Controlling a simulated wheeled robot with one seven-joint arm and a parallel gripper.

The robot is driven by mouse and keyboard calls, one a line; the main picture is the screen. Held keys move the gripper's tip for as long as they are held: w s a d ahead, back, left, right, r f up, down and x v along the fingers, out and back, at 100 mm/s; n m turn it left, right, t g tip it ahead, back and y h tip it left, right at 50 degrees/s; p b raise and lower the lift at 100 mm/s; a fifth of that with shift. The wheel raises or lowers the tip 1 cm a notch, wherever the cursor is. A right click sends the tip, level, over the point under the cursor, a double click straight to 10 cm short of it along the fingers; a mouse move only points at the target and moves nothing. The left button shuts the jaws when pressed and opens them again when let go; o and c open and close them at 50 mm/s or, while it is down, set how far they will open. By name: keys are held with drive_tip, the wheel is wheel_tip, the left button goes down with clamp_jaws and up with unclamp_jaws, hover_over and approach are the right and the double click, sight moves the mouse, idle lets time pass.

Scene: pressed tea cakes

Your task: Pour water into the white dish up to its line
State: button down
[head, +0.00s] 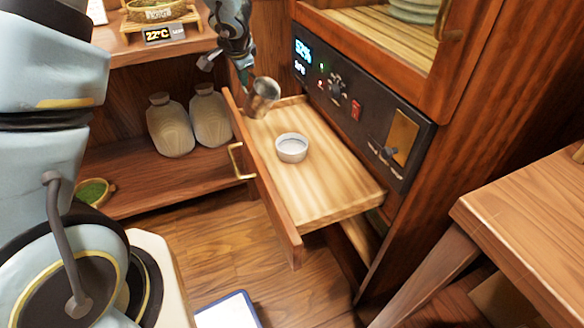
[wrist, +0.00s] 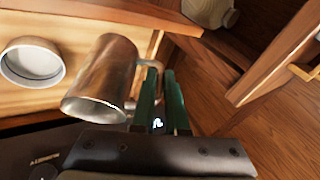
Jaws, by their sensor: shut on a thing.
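The white dish (head: 291,149) stands upright on the wooden floor of the open drawer; it also shows at the left of the wrist view (wrist: 32,62). Its inside looks pale grey, and I cannot make out the line or a water level. My gripper (head: 247,82) is shut on the handle of a metal jug (head: 261,101), whose body shows beside my green fingers (wrist: 160,98) in the wrist view (wrist: 103,75). The jug is held above the drawer's far left end, to the dish's left and apart from it. It looks somewhat tilted. No stream shows, and its contents are hidden.
The drawer (head: 325,195) has a raised front with a brass handle (head: 238,162). A dark control panel (head: 360,110) rises behind it. Two pale bottles (head: 171,128) stand on the left shelf. A wooden table (head: 530,225) is at right. The drawer's right half is clear.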

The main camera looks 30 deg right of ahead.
sight(250, 75)
drive_tip(key=s+t+b, duration=0.1)
drive_tip(key=b, duration=0.1)
drive_tip(key=s+d+t+b, duration=0.1)
drive_tip(key=b, duration=0.1)
drive_tip(key=shift+s+d+r+m+t+y+b, duration=0.1)
drive_tip(key=shift+s+r+m+t+y+b, duration=0.1)
drive_tip(key=shift+s+m+t+y+b, duration=0.15)
drive_tip(key=shift+s+r, duration=0.1)
drive_tip(key=shift+r, duration=0.3)
drive_tip(key=shift+s+r+m+t+y, duration=0.2)
drive_tip(key=shift+s+m+t+y, duration=0.1)
drive_tip(key=shift+t, duration=0.35)
drive_tip(key=shift+s+d+t+b, duration=0.1)
drive_tip(key=shift+s+t+b, duration=0.05)
drive_tip(key=shift+t+b, duration=0.15)
drive_tip(key=shift+s+d+f+m+t, duration=0.15)
drive_tip(key=shift+s+d+m+t, duration=0.1)
drive_tip(key=shift+s+t, duration=0.35)
drive_tip(key=shift+s+d+f+m+t, duration=0.1)
drive_tip(key=shift+s+d+t, duration=0.1)
drive_tip(key=shift+s+t, duration=0.4)
drive_tip(key=shift+f+y+b, duration=0.2)
drive_tip(key=shift+y+b, duration=0.05)
drive_tip(key=shift+b, duration=0.2)
drive_tip(key=shift+s+d+f+t+b, duration=0.2)
drive_tip(key=shift+s+f+t+b, duration=0.25)
drive_tip(key=shift+b, duration=0.3)
drive_tip(key=shift+s+d+f+t+b, duration=0.25)
drive_tip(key=shift+s+b, duration=0.3)
drive_tip(key=shift+b, duration=0.15)
